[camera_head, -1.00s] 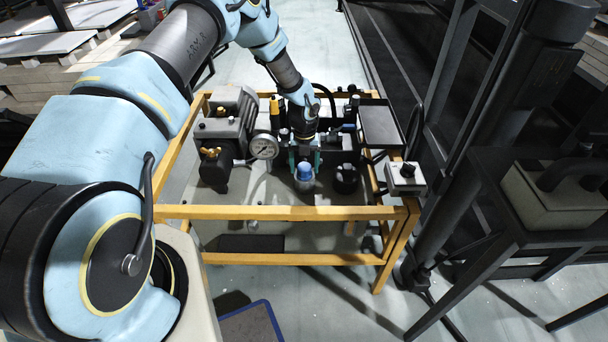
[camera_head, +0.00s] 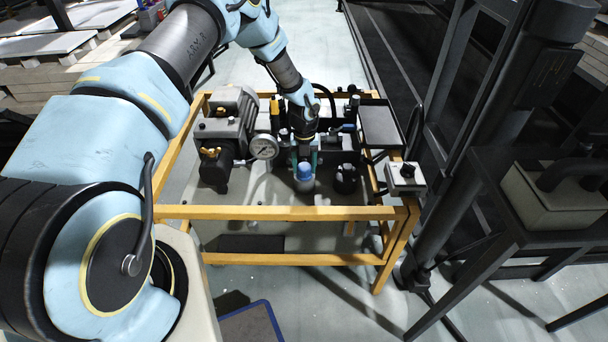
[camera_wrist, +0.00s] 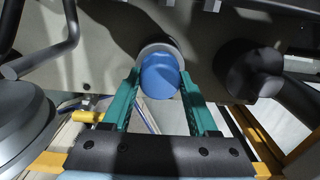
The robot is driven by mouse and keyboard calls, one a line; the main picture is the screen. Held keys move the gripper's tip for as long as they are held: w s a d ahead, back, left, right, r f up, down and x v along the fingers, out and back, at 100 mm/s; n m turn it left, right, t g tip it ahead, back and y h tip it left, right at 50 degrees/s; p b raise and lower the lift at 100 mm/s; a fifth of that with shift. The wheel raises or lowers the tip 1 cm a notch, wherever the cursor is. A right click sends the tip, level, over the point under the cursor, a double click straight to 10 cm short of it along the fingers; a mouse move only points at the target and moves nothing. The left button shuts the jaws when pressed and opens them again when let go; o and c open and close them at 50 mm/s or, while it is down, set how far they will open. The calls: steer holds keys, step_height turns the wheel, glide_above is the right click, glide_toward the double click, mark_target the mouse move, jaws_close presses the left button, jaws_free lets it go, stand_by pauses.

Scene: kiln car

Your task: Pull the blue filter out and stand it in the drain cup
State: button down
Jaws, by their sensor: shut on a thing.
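The blue filter (camera_head: 304,171) sits at the front of the machine's manifold, with a pale grey round part beneath it. In the wrist view the blue filter (camera_wrist: 160,76) shows as a round blue end, with a grey ring (camera_wrist: 158,47) around its far side. My gripper (camera_head: 304,160) reaches down to it from above and behind. Its green fingers (camera_wrist: 160,84) are shut on the filter from both sides. I cannot make out the drain cup for certain.
A black round part (camera_head: 346,178) stands close to the right of the filter. A pressure gauge (camera_head: 264,147) and a motor (camera_head: 228,120) are to the left. A yellow frame rail (camera_head: 280,213) runs in front. A grey switch box (camera_head: 405,177) is at the right corner.

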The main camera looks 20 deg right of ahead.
steer(key=shift+r, duration=0.45)
stand_by(0.5)
steer(key=shift+r+p, duration=2.85)
steer(key=shift+r, duration=1.3)
